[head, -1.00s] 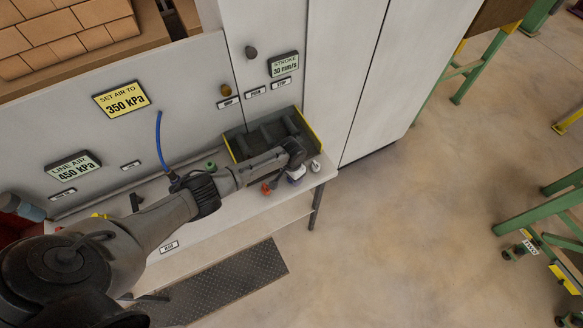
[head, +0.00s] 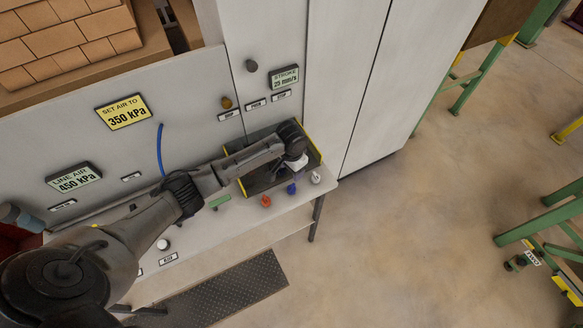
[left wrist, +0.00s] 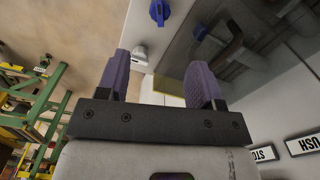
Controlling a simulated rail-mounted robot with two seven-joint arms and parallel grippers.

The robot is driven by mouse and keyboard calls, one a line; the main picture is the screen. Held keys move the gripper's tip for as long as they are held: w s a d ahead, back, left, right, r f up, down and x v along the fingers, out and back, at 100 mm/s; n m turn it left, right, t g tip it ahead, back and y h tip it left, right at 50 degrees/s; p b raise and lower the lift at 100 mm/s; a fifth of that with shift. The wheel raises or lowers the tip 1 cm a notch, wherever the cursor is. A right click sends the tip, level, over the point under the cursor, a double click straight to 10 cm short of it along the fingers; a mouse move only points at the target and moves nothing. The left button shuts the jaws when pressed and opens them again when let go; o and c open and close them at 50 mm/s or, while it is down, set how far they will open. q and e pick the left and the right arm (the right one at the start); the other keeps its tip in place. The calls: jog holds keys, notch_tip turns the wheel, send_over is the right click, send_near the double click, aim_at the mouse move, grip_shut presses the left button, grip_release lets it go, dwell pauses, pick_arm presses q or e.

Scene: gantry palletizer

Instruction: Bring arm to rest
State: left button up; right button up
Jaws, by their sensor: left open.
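My left arm (head: 180,190) reaches in from the left over the white bench. Its gripper (head: 297,166) points down over the right end of the dark tray (head: 262,182), next to the small knobs on the bench front. In the left wrist view the two purple fingers of the gripper (left wrist: 160,78) stand well apart with nothing between them. The dark tray (left wrist: 260,45) lies beyond them to the right. My right gripper is not in view.
A green handle (head: 220,201) lies farther left. Tall white cabinet doors (head: 345,80) stand behind. Floor at right (head: 410,240) is clear, with green frames (head: 545,225) beyond.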

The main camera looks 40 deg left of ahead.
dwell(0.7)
pick_arm(q)
jog(key=w+d+r+m+t+y, duration=0.1)
jog(key=w+d+r+m+t, duration=0.15)
jog(key=r, duration=0.35)
jog(key=w+d+r+m+t+y, duration=0.1)
jog(key=w+r+t, duration=0.15)
jog(key=r, duration=0.25)
jog(key=s+d+r+t+h+p, duration=0.1)
jog(key=s+d+r+t, duration=0.4)
jog(key=r, duration=0.3)
jog(key=s+d+f+n+g+p, duration=0.1)
jog(key=s+f+g, duration=0.1)
jog(key=s, duration=0.8)
jog(key=s+d+f+n+g+p, duration=0.1)
jog(key=s+f, duration=0.4)
jog(key=s, duration=0.6)
jog(key=s+d+f+n+g+h+p, duration=0.1)
jog(key=s+f+g+p, duration=0.1)
jog(key=s, duration=0.8)
jog(key=shift+s+f+g+p, duration=0.2)
jog(key=shift+f+g+p, duration=0.1)
jog(key=shift+f+g, duration=0.45)
